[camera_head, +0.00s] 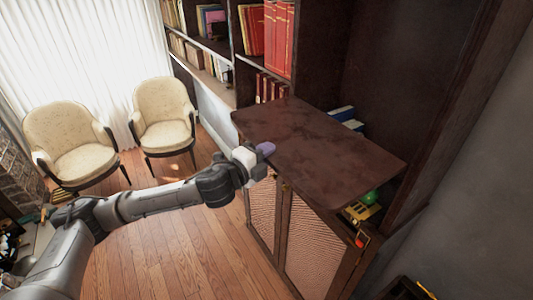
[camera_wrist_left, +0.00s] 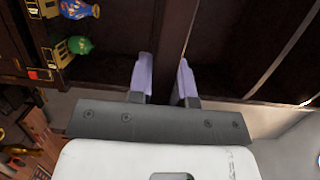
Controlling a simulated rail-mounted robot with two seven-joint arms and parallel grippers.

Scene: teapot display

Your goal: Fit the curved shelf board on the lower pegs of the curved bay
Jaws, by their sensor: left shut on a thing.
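The curved shelf board (camera_head: 318,150) is a dark brown, mottled panel, seen in the head view held roughly level in front of the open bay (camera_head: 385,85) and above the cabinet doors. My left gripper (camera_head: 264,149) is shut on the board's near left edge. In the left wrist view the board (camera_wrist_left: 175,35) shows edge-on as a narrow dark strip between the two purple fingertips of my left gripper (camera_wrist_left: 164,82). The lower pegs do not show; the board covers much of the bay's lower part. My right gripper is not in view.
Blue books (camera_head: 343,114) and a green vase (camera_head: 370,197) stand beyond the board's edges. The wrist view shows the green vase (camera_wrist_left: 79,45) near a blue vase (camera_wrist_left: 76,9). Two cream chairs (camera_head: 166,113) stand left; floor between is clear.

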